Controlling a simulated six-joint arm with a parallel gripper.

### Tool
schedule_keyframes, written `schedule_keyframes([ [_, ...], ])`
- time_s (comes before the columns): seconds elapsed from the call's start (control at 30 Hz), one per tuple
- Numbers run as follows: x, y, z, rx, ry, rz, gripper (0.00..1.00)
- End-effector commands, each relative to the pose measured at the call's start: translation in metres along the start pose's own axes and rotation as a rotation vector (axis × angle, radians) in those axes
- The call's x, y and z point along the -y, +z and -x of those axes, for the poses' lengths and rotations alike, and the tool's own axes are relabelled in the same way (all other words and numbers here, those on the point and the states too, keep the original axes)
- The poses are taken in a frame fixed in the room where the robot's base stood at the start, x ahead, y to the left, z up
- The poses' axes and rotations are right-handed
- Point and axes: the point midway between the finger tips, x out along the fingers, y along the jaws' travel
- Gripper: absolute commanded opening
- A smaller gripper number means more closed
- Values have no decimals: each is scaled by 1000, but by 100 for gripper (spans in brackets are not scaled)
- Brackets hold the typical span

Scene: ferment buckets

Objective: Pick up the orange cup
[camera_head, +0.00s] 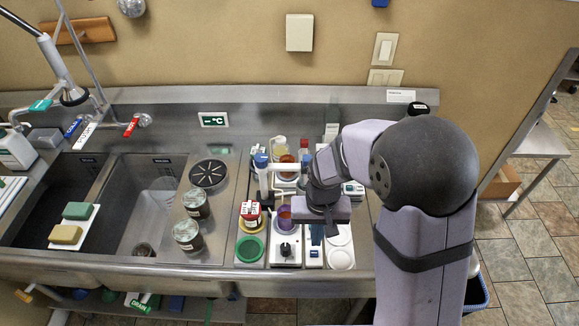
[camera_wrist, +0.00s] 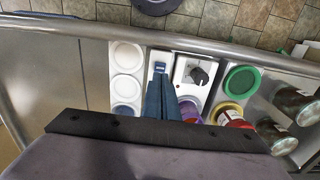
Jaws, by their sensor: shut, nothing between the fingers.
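I see no cup that is plainly orange all over. A purple-rimmed round container with an orange inside (camera_head: 285,217) stands on the counter, just left of my gripper in the head view. Its purple part (camera_wrist: 189,110) shows in the wrist view, right of the fingers and partly hidden by my wrist. Another vessel with orange-brown contents (camera_head: 287,165) stands farther back. My gripper (camera_head: 316,236) points down over the white trays. Its blue fingers (camera_wrist: 161,82) are together and empty, beside the purple container; I cannot tell whether they touch anything.
A white unit with a black knob (camera_head: 286,249), a green lid (camera_head: 249,249) and a red-labelled jar (camera_head: 251,215) crowd the left side. White round lids (camera_head: 341,258) lie to the right. Dark jars (camera_head: 187,235) stand by the sink (camera_head: 140,215). The counter's front edge is close.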

Motion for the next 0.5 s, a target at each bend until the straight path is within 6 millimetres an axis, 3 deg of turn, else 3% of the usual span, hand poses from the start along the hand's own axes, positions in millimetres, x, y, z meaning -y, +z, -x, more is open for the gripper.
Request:
schedule_keyframes([
  [0.37,0,0,0,0,0,0,0],
  [0.5,0,0,0,0,0,0,33],
])
